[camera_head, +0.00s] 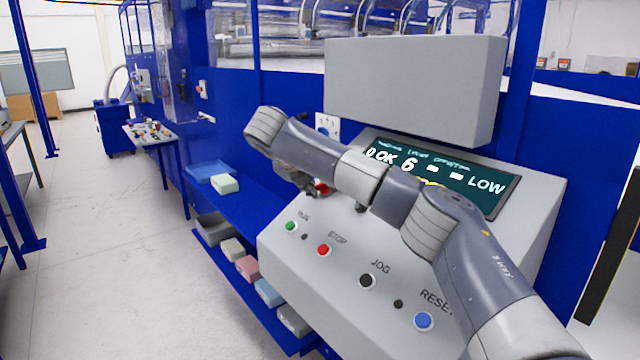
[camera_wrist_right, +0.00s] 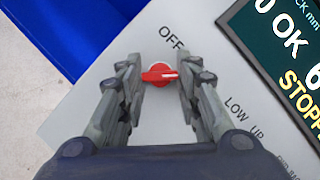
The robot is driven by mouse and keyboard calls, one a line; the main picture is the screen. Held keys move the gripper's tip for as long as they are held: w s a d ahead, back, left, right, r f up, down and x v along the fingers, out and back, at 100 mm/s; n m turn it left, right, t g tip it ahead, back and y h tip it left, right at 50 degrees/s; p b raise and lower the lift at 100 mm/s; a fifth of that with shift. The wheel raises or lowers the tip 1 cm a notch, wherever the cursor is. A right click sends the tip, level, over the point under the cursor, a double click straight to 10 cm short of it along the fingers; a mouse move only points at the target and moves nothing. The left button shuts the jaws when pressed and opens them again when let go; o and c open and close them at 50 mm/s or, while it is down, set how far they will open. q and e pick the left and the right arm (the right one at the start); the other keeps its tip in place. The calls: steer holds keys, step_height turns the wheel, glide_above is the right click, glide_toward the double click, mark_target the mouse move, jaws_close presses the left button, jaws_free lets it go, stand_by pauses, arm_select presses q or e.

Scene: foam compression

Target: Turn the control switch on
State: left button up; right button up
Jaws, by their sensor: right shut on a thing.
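The control switch is a red rotary knob (camera_wrist_right: 158,74) on the sloped grey panel (camera_head: 335,255). In the right wrist view its handle lies crosswise between the fingers of my right gripper (camera_wrist_right: 159,66), below the printed word OFF. LOW and UP are printed to the lower right. My right gripper is shut on the knob, one finger on each side. In the head view the knob (camera_head: 322,188) is partly hidden by my right arm and gripper. The display (camera_head: 480,185) is lit and shows OK, 6 and LOW; yellow text beginning STOPP shows in the wrist view.
A green button (camera_head: 291,226), red STOP button (camera_head: 323,250), black JOG button (camera_head: 367,281) and blue RESET button (camera_head: 424,320) sit lower on the panel. A grey box (camera_head: 415,85) overhangs the display. Trays and foam blocks (camera_head: 225,184) lie left. The floor at left is clear.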

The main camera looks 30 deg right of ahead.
steer(key=o, duration=1.1)
steer(key=shift+r, duration=0.1)
steer(key=v, duration=1.2)
steer(key=shift+a, duration=0.1)
